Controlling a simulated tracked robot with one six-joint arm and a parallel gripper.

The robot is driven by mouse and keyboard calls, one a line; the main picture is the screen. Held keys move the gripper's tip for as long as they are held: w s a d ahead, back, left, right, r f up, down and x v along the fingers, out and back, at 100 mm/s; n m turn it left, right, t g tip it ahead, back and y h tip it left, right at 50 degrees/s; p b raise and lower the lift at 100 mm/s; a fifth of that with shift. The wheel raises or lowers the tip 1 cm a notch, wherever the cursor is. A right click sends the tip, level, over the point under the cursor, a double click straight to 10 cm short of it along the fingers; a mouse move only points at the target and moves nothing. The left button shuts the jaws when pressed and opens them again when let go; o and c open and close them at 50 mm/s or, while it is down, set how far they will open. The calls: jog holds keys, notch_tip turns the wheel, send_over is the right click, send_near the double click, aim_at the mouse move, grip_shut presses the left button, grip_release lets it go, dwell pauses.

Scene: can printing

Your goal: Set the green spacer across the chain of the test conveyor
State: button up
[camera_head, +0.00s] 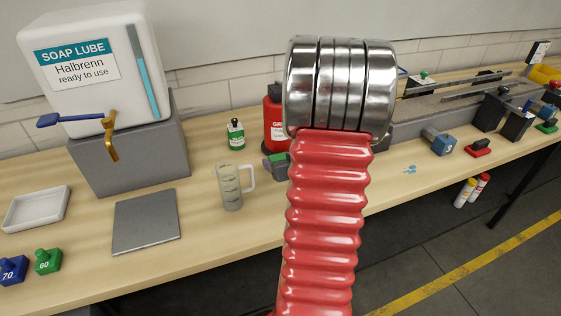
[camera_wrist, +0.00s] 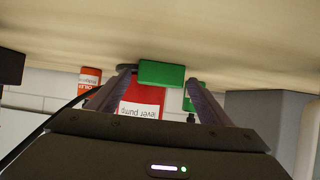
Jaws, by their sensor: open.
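A green block (camera_wrist: 161,73), which looks like the green spacer, lies between the fingertips of my gripper (camera_wrist: 159,77) in the upside-down wrist view. My gripper is open, with one finger on each side of the block. Whether a finger touches it, I cannot tell. In the head view a small green patch beside a dark grey part (camera_head: 279,160) shows left of my red arm, which hides most of that spot. Metal rails (camera_head: 455,88), perhaps the test conveyor, run along the bench at the back right. Their chain cannot be made out.
A red lever pump container (camera_head: 275,122) and a green bottle (camera_head: 236,135) stand behind. A clear mug (camera_head: 231,187), grey plate (camera_head: 146,221) and soap lube tank (camera_head: 95,60) are left. Blue (camera_head: 441,142) and red (camera_head: 478,148) blocks sit right.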

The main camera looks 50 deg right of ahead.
jog(key=shift+v, duration=5.95)
jog(key=shift+f, duration=0.1)
